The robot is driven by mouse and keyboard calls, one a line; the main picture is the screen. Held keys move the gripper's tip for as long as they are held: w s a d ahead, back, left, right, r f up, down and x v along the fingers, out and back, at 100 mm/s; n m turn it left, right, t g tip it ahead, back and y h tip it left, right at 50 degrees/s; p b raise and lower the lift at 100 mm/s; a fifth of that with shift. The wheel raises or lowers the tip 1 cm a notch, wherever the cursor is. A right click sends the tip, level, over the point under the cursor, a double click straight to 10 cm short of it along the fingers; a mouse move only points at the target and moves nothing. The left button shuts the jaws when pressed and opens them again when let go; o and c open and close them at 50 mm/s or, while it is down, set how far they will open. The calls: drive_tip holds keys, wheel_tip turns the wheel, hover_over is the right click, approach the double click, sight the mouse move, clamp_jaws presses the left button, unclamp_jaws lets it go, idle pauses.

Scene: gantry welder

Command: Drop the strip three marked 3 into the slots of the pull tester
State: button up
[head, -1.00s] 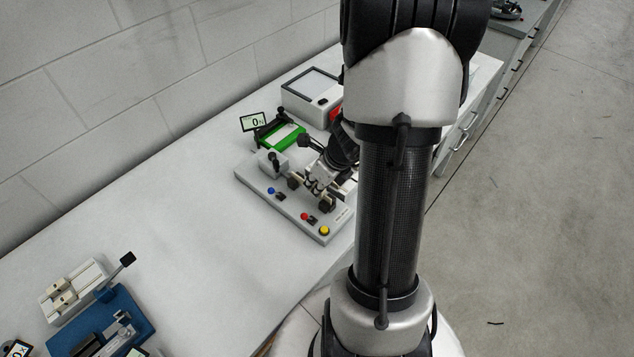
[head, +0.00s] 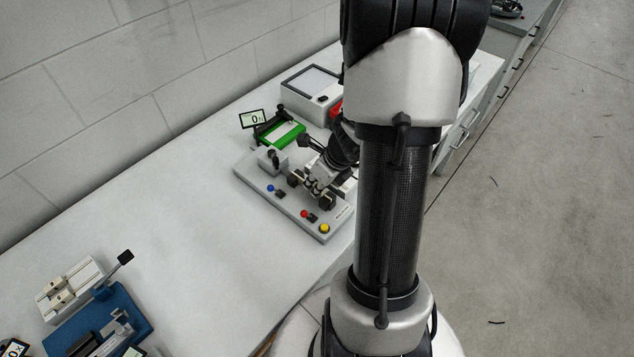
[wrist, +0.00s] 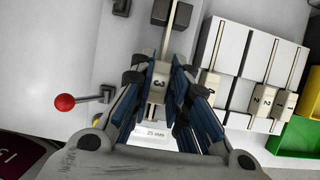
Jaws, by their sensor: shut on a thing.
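My gripper (wrist: 158,92) is shut on strip three (wrist: 158,84), whose pale tab shows a 3 between the blue finger pads. The strip's narrow part runs up the wrist view and passes between two black blocks (wrist: 183,15) of the pull tester. I cannot tell whether it is seated in the slots. In the head view the pull tester (head: 262,194) is a grey plate with blue, red and yellow knobs. My gripper (head: 318,187) is low over its right part there, and the strip cannot be made out.
A rack to the right in the wrist view holds other strips (wrist: 262,97), two marked 2, beside a green part (wrist: 295,138). A red-ball lever (wrist: 65,102) stands left. A display (head: 252,119) reading 0 and a white box (head: 312,92) stand behind. A blue fixture (head: 125,318) is front left.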

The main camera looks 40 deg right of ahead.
drive_tip(key=o, duration=0.9)
drive_tip(key=shift+c, duration=0.2)
drive_tip(key=v, duration=1.2)
